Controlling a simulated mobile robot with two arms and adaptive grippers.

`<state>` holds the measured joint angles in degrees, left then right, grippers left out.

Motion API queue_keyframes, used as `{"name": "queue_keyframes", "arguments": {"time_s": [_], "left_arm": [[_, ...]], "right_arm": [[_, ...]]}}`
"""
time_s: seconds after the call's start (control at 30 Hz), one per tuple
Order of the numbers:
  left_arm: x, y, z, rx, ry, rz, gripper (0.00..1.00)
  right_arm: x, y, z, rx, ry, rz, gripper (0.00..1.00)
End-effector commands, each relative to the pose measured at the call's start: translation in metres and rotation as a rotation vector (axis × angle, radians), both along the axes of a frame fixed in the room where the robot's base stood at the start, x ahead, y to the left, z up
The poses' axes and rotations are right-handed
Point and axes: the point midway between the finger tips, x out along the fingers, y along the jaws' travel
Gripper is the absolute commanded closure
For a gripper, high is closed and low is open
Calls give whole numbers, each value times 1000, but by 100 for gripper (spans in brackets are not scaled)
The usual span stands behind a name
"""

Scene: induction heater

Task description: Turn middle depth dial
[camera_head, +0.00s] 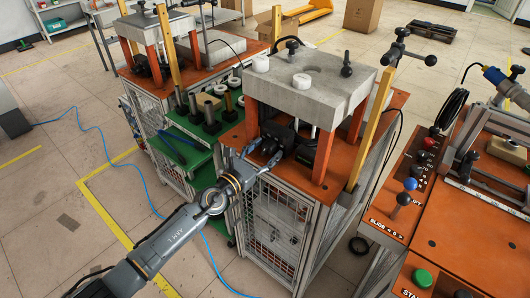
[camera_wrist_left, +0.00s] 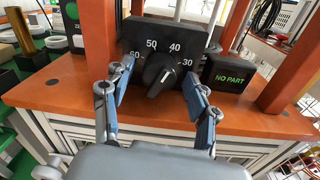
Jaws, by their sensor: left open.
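The dial is a black knob (camera_wrist_left: 160,74) on the front of a black box (camera_wrist_left: 163,38) with white numbers 60, 50, 40 and 30 around it. The knob's ridge slants toward the upper right, roughly between 40 and 30. In the head view the dial box (camera_head: 273,140) stands on the orange top of the middle machine, partly behind my gripper. My left gripper (camera_head: 262,160) is open in front of it. In the wrist view its blue-padded fingers (camera_wrist_left: 158,78) lie left and right of the knob.
A small box reading NO PART (camera_wrist_left: 229,77) stands right of the dial. Orange posts (camera_head: 325,155) and a thick grey slab (camera_head: 310,88) frame the dial box. A green shelf (camera_head: 190,128) with several parts is left. An orange control panel (camera_head: 405,195) is right.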

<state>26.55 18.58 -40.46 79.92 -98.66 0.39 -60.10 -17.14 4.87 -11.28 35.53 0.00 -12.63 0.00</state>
Motion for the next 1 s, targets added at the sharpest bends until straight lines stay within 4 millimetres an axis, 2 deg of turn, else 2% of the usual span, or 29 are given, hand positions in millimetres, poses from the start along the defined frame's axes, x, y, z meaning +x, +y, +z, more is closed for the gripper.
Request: {"name": "queue_keyframes", "arguments": {"time_s": [0.27, 0.53, 0.77, 1.0], "left_arm": [[1, -1, 0, 0, 0, 0, 41], [1, 0, 0, -1, 0, 1, 95], [1, 0, 0, -14, 11, 0, 96], [1, 0, 1, -100, 73, 1, 96]], "right_arm": [[-1, 1, 0, 2, 1, 0, 60], [-2, 8, 0, 10, 2, 1, 60], [-2, 10, 0, 12, 2, 2, 60], [-2, 9, 3, 11, 1, 2, 60]]}}
